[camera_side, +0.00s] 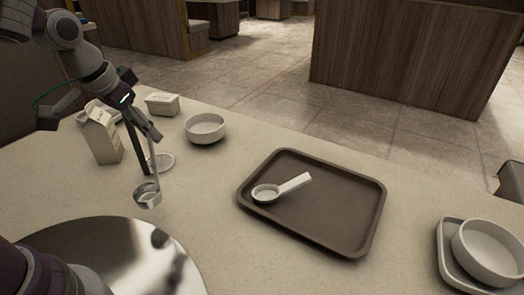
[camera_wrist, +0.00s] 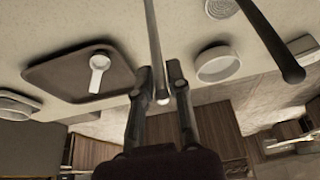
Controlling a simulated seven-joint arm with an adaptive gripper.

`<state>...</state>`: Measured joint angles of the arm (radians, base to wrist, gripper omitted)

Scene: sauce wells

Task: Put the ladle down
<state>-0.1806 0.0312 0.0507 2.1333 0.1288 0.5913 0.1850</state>
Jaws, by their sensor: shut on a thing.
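The metal ladle (camera_side: 148,195) hangs from my gripper (camera_side: 154,134), its small round bowl low and its thin handle running up to my fingers. The bowl is over the pale counter (camera_side: 205,215); I cannot tell whether it touches the surface. In the wrist view the ladle's handle (camera_wrist: 154,35) runs between the two fingertips of my gripper (camera_wrist: 158,72), which is shut on it. The ladle's bowl is out of the wrist view.
A round perforated disc (camera_side: 160,162) and a dark rod (camera_side: 136,145) are close beside the ladle. A white bowl (camera_side: 205,128), carton (camera_side: 103,140) and small white tub (camera_side: 162,104) stand behind. A brown tray (camera_side: 330,233) holds a white scoop (camera_side: 267,193). Bare counter lies between ladle and tray.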

